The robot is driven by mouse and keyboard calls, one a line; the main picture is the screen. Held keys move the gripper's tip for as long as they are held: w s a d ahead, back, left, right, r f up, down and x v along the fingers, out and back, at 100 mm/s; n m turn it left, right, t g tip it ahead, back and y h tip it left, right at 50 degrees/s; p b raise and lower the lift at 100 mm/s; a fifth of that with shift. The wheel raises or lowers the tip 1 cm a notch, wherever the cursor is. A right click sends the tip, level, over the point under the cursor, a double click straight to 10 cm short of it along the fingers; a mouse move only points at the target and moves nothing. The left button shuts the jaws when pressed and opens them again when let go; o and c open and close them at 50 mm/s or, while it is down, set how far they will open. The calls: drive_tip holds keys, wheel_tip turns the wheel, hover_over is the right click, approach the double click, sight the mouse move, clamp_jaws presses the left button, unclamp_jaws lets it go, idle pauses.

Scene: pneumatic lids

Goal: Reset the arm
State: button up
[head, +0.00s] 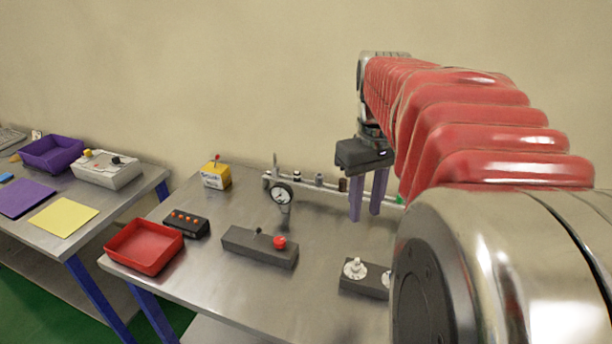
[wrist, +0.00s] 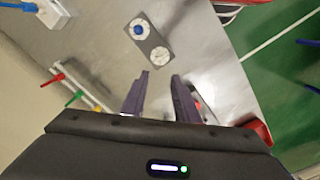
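My gripper (head: 366,214) hangs below the end of my red arm in the head view, above the right part of the metal table (head: 215,260). Its two purple fingers point down with a gap between them. In the wrist view the fingers of my gripper (wrist: 160,76) are apart and nothing is between them. A grey block with two white round knobs (head: 355,269) lies below and in front of the gripper. The same block shows in the wrist view (wrist: 149,43), one knob with a blue centre. My arm hides the table's right end in the head view.
A rail with a pressure gauge (head: 281,194) runs along the back. A dark box with a red knob (head: 260,246), a red tray (head: 145,246), a black button box (head: 186,223) and a yellow box (head: 216,175) stand left. A second table holds a purple tray (head: 52,153).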

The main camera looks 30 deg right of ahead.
idle(0.4)
drive_tip(key=s+a+f+t, duration=0.2)
drive_tip(key=a, duration=0.9)
drive_tip(key=s+a+f+n+t, duration=0.1)
drive_tip(key=a+f+t, duration=0.2)
drive_tip(key=a, duration=0.9)
drive_tip(key=shift+s+f+n+t, duration=0.3)
drive_tip(key=shift+s, duration=0.05)
drive_tip(key=shift+d, duration=0.1)
